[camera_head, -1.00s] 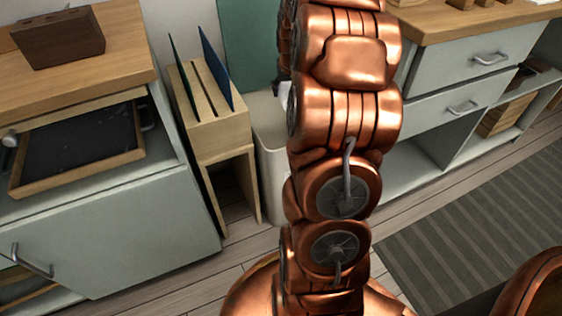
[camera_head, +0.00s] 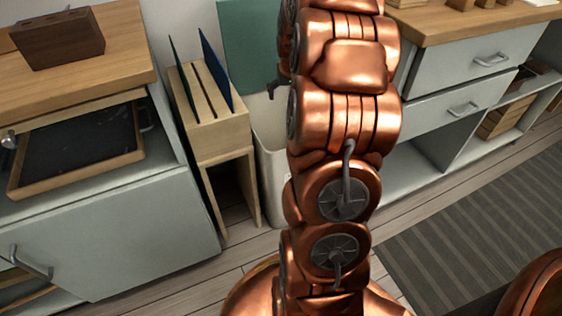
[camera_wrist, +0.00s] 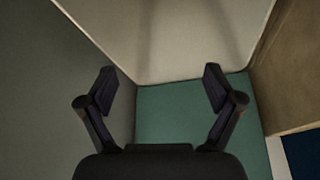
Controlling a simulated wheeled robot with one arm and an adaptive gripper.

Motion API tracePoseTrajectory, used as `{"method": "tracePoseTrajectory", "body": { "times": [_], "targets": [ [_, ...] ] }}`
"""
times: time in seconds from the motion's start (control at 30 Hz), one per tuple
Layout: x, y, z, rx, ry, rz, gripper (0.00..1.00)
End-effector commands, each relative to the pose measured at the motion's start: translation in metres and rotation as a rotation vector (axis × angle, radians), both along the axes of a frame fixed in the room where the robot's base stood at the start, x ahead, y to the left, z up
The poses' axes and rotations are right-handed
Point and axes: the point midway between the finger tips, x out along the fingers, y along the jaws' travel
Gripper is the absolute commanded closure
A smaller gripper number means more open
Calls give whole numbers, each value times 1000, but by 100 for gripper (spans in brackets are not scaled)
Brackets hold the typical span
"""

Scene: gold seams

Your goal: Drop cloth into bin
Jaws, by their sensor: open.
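The bin (camera_head: 270,165) is tall and cream, standing on the floor between the wooden rack and the right cabinet. My arm covers much of it in the head view. My gripper shows only as a small dark part (camera_head: 274,88) left of my arm, above the bin's rim. In the wrist view my gripper (camera_wrist: 160,82) has its fingers wide apart with nothing between them. A pale surface with soft shadows, probably the bin (camera_wrist: 190,40), fills the upper middle there. I cannot make out the cloth in either current view.
A wooden rack (camera_head: 212,130) with upright dark boards stands close left of the bin. A teal panel (camera_head: 245,45) is behind. Wooden-topped cabinets flank both sides; an open drawer (camera_head: 75,145) juts out at left. A striped rug (camera_head: 480,225) lies at right.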

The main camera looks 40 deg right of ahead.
Motion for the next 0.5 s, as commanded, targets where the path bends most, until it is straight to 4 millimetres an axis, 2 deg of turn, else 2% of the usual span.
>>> {"method": "tracePoseTrajectory", "body": {
  "times": [0.23,0.5],
  "targets": [
    [-6,4,18,-1,-2,0,9],
    [-21,14,64,-4,-4,1,9]
  ]
}}
